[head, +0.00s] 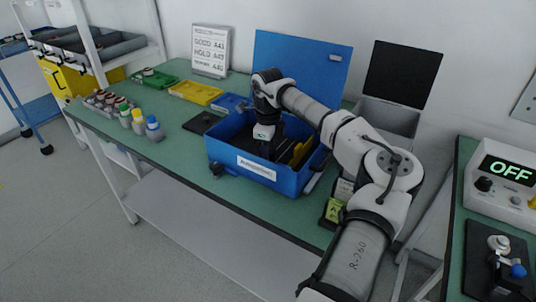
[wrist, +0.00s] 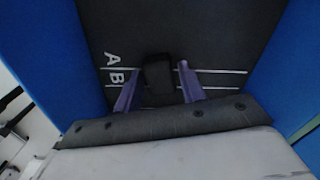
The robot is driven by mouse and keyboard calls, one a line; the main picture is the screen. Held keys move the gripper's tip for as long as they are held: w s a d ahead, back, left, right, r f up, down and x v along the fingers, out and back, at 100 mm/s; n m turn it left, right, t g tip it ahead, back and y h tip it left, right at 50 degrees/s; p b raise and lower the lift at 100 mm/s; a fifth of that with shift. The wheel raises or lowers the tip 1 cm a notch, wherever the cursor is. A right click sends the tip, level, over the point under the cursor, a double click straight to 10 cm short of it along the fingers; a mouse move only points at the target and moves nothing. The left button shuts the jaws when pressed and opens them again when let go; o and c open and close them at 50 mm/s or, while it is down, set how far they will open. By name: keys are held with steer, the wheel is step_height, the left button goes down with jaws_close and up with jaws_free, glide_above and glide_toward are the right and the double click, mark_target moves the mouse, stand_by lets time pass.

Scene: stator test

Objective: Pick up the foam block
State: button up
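My gripper (wrist: 156,86) points down into the open blue box, and its two purple-grey fingers stand apart in the wrist view. A small black block (wrist: 158,72), which looks like the foam block, shows between them against a dark floor with white lines and the letters A and B. Narrow dark gaps seem to separate the block from the fingers; I see no clear contact.
The blue box's walls rise close around my gripper. A yellow piece (head: 301,152) is inside at the right. Coloured-cap bottles (head: 153,128), a yellow tray (head: 196,92) and a green tray (head: 155,80) stand left on the green bench. A raised blue lid (head: 300,62) is behind.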

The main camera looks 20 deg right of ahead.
steer(key=c, duration=0.7)
